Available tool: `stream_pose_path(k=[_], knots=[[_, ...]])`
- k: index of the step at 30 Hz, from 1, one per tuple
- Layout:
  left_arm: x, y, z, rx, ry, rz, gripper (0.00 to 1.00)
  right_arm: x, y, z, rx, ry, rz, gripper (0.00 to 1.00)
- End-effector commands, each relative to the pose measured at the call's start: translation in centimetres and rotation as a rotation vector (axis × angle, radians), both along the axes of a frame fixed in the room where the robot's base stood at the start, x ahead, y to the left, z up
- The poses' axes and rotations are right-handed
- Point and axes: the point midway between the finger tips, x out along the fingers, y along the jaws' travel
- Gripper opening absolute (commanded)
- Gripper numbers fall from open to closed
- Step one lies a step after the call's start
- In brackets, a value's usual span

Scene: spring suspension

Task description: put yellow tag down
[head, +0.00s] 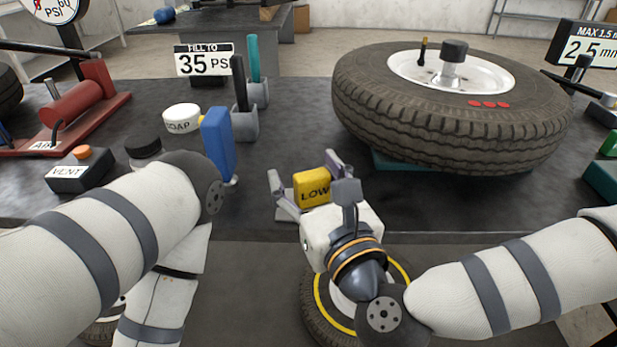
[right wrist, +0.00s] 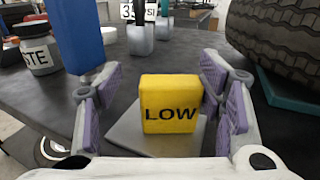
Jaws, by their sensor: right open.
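The yellow tag (head: 312,190), marked "LOW", stands upright on a small grey plate (head: 286,214) near the front edge of the dark bench. My right gripper (head: 305,178) is open, with its fingers on either side of the tag. In the right wrist view the tag (right wrist: 169,104) is between the purple-grey finger pads, with a gap at the left pad and the right pad close beside it. Whether the right pad touches it, I cannot tell. My left arm comes in at the left, and its gripper is not in view.
A large tyre (head: 450,125) lies on a teal support at the right. A blue block (head: 218,142), a soap tin (head: 182,118), a vent box (head: 80,172) and grey holders (head: 245,124) stand at the left. Another tyre (head: 318,310) is below the bench edge.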

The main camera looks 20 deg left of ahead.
Motion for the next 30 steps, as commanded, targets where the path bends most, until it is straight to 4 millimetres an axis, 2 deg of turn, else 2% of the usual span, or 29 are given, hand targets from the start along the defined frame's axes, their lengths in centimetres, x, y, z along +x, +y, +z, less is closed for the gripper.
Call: stream_pose_path(k=[2, 5, 18, 26, 28, 29, 30], knots=[[0.3, 0.0, 0.3, 0.000, -0.010, 0.000, 0.43, 0.0, 0.0, 0.6, 0.000, -0.005, 0.000, 0.62], [0.2, 0.0, 0.2, 0.000, -0.006, 0.000, 0.43, -1.1, -0.9, 0.3, -0.001, 0.001, 0.001, 0.62], [0.3, 0.0, 0.3, 0.000, -0.010, 0.000, 0.43, -8.4, -6.7, 0.4, 0.000, 0.000, 0.001, 0.62], [0.5, 0.0, 0.5, 0.000, -0.015, 0.001, 0.43, -9.5, -7.5, 0.1, -0.009, -0.001, 0.003, 0.62], [0.4, 0.0, 0.5, 0.000, -0.015, 0.001, 0.43, -10.3, -7.1, -1.9, -0.107, -0.005, 0.041, 0.62], [0.4, 0.0, 0.5, 0.000, -0.015, 0.001, 0.43, -11.1, -6.9, -3.6, -0.194, -0.011, 0.077, 0.62], [0.4, 0.0, 0.5, 0.000, -0.015, 0.001, 0.43, -12.8, -6.8, -6.9, -0.352, -0.025, 0.151, 0.62]])
